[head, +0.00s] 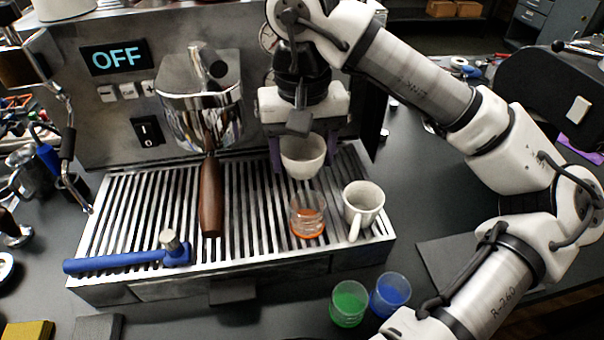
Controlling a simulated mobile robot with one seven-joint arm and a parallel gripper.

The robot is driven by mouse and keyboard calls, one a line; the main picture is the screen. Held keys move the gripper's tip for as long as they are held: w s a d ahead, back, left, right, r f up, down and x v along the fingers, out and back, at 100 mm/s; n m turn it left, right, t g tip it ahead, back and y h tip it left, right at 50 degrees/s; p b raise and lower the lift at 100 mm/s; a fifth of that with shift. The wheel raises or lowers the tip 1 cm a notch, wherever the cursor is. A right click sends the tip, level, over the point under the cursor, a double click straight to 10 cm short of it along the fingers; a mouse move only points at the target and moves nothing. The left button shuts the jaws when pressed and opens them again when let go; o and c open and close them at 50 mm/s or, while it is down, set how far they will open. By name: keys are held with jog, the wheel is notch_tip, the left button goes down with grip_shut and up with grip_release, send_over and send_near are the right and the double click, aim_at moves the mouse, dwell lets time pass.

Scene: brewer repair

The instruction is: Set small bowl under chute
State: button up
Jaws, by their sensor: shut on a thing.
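A small white bowl (302,156) is held in my gripper (302,160), whose purple fingers show at its left side and behind it. The bowl is upright, over the back right part of the slatted drip tray (140,215). I cannot tell whether its base touches the slats. My gripper hangs from above and hides the machine front behind it. No chute can be made out clearly; a chrome group head (200,95) with a brown handle (210,195) is to the left of the bowl.
A glass with orange content (307,215) and a white mug (362,208) stand on the tray just in front of the bowl. A blue-handled tool (125,258) lies at front left. Green (348,303) and blue (390,293) cups stand before the tray.

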aim_at(303, 178)
notch_tip(303, 178, down, 5)
jog(key=shift+f+p, duration=0.1)
jog(key=shift+p, duration=0.25)
jog(key=shift+f, duration=0.1)
jog(key=shift+f+b, duration=0.2)
jog(key=shift+b, duration=0.15)
jog(key=o, duration=1)
jog(key=shift+r, duration=0.1)
jog(key=shift+r, duration=0.1)
